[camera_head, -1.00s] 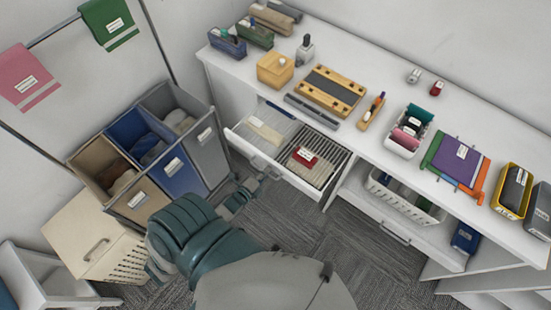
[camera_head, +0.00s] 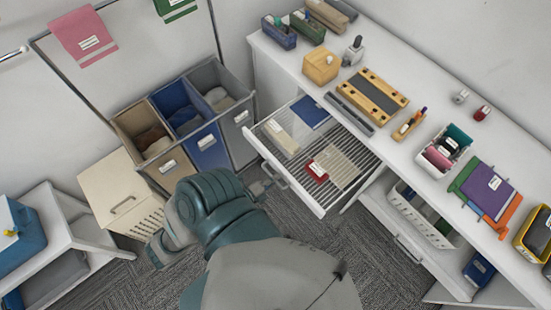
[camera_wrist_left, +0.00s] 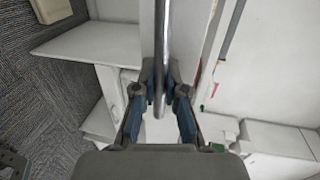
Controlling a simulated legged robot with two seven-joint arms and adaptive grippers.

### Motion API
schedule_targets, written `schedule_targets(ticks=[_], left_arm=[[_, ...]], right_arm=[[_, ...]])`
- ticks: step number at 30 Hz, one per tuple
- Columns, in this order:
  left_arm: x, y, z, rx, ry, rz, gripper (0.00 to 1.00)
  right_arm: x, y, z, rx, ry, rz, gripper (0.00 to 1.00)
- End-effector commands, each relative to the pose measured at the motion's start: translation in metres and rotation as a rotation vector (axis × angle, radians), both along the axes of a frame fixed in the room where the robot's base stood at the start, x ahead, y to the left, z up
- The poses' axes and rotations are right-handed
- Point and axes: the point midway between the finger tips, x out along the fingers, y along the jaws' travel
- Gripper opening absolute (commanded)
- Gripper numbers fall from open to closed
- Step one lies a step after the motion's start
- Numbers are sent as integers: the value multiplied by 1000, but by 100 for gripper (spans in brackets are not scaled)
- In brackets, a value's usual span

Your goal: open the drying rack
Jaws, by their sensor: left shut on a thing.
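The drying rack (camera_head: 348,141) is a white pull-out drawer with a grey slatted bed, standing well out from under the counter. Its front carries a bar handle (camera_head: 272,174). On the slats lie a cream item, a blue item, a beige cloth and a red item with a white label. My left gripper (camera_head: 264,186) is at the drawer front, partly hidden by my own arm. In the left wrist view, its two fingers (camera_wrist_left: 160,94) are closed around a round metal bar (camera_wrist_left: 163,45), the handle. My right gripper is not in view.
Three-colour laundry bins (camera_head: 205,150) and a cream cabinet (camera_head: 118,197) stand left of the drawer. A white basket (camera_head: 425,215) sits on the lower shelf at right. The counter (camera_head: 400,160) above holds several small items. Carpet (camera_head: 375,265) in front of the drawer is clear.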

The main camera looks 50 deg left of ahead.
Motion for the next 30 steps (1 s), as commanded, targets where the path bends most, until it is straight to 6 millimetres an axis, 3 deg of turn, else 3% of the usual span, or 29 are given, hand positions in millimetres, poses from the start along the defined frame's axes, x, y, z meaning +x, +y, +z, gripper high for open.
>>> schedule_targets(ticks=[2,3,5,6,17,30], left_arm=[[-3,-2,-5,-2,15,0,0],[-3,-2,-5,-2,15,0,21],[-3,-2,-5,-2,14,0,36],[-2,-2,-4,-2,12,0,37],[-7,-1,-1,-1,5,0,37],[-95,0,16,-3,10,2,37]], right_arm=[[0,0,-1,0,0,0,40],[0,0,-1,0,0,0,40],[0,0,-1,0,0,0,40],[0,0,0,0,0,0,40],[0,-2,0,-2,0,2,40],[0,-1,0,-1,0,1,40]])
